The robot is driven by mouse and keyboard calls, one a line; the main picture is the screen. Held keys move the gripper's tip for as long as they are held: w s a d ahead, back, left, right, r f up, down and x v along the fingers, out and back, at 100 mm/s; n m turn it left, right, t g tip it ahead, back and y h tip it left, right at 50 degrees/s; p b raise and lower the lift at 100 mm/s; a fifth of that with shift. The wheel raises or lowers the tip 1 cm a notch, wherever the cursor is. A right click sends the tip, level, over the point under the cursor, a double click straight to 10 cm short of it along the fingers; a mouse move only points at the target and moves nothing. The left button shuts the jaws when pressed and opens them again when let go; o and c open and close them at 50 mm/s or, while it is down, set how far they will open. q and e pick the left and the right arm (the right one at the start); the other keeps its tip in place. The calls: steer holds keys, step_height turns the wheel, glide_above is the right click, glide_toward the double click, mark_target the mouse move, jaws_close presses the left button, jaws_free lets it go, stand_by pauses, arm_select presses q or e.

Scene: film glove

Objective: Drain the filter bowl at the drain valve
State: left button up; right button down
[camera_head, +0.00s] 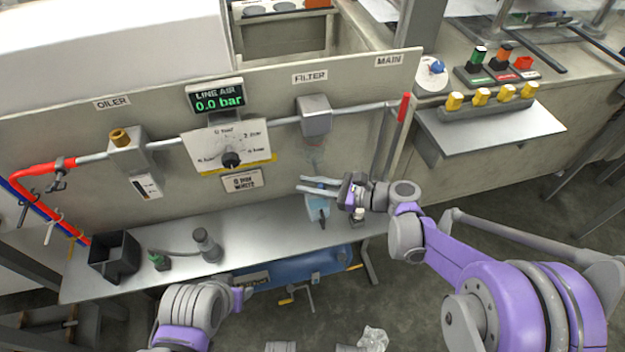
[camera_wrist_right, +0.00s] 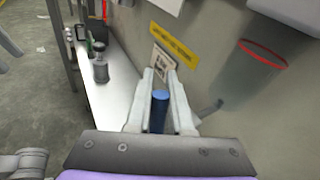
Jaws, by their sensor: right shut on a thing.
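The filter (camera_head: 315,116) hangs on the air pipe under the FILTER label. Its clear bowl (camera_head: 313,158) shows faintly below it; the right wrist view shows the bowl (camera_wrist_right: 245,82) with a red ring and a small grey outlet (camera_wrist_right: 209,108) underneath. My right gripper (camera_head: 318,187) is below the bowl, apart from it. In the wrist view my right gripper (camera_wrist_right: 160,112) is shut on a blue cylindrical thing (camera_wrist_right: 159,108). A light-blue patch (camera_head: 317,205) shows just under the fingers. My left gripper (camera_head: 252,281) is low, near the bench's front edge; its fingers are unclear.
The line air display (camera_head: 217,97) reads 0.0 bar. A red lever (camera_head: 403,107) stands upright at the pipe's MAIN end. On the bench (camera_head: 260,222) are a black open box (camera_head: 113,256) and a grey cylinder (camera_head: 207,244). A blue tank (camera_head: 310,264) lies below.

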step_height(320, 180, down, 6)
steer(key=a+n+t+h+p, duration=0.1)
steer(key=n+h+p, duration=0.2)
steer(key=h, duration=0.9)
steer(key=shift+s+a+f+n+t+h, duration=0.2)
steer(key=shift+f+n+t+h, duration=0.15)
steer(key=shift+n, duration=0.75)
steer(key=c, duration=0.8)
jaws_free()
steer(key=shift+d, duration=0.1)
steer(key=p+v, duration=0.2)
steer(key=v, duration=0.9)
steer(key=shift+p, duration=0.3)
